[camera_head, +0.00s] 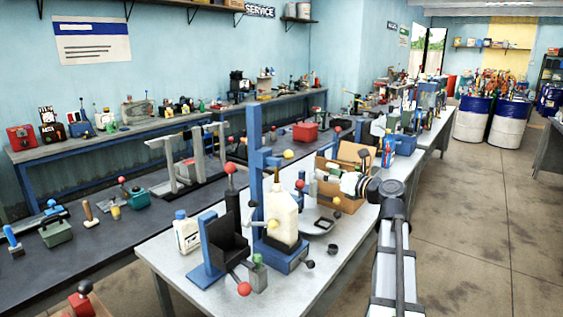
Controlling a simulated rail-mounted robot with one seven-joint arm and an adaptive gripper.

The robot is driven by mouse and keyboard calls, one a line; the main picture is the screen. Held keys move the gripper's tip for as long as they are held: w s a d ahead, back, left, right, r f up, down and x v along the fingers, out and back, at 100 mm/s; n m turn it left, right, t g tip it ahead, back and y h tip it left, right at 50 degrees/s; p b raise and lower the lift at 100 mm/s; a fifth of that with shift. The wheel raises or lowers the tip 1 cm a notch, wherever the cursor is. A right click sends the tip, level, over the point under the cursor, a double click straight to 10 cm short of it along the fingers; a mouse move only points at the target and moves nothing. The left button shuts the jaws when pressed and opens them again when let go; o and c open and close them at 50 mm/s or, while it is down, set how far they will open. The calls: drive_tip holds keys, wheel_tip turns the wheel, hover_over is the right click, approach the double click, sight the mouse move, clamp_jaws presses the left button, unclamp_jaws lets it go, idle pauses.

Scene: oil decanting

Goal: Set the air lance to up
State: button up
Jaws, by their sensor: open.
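No part is clearly marked as the air lance, and I cannot tell which lever belongs to it. A blue upright stand (256,150) rises from the near bench, with a ball-ended side arm near its middle. A whitish jug (283,219) stands upright on its base. A red-knobbed lever (230,170) rises beside the stand's left side, and another red knob (244,289) sticks out low at the front. My gripper (352,184) is open, to the right of the jug and apart from it. Its fingertips are small and partly lost against the clutter behind.
A cardboard box (352,157) stands behind my gripper. A blue holder with a black tray (228,240) and a white bottle (187,232) stand left of the jug. The near bench (336,262) has bare room at its front right. Blue-and-white drums (472,120) stand far off.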

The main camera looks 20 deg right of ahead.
sight(292, 155)
drive_tip(key=p+x, duration=0.1)
drive_tip(key=x, duration=0.4)
drive_tip(key=r+p+x, duration=0.1)
drive_tip(key=x, duration=0.5)
drive_tip(key=a+r+p+x, duration=0.1)
drive_tip(key=x, duration=0.5)
drive_tip(key=shift+r, duration=0.1)
drive_tip(key=shift+r+p, duration=0.1)
drive_tip(key=shift+p, duration=0.2)
clamp_jaws()
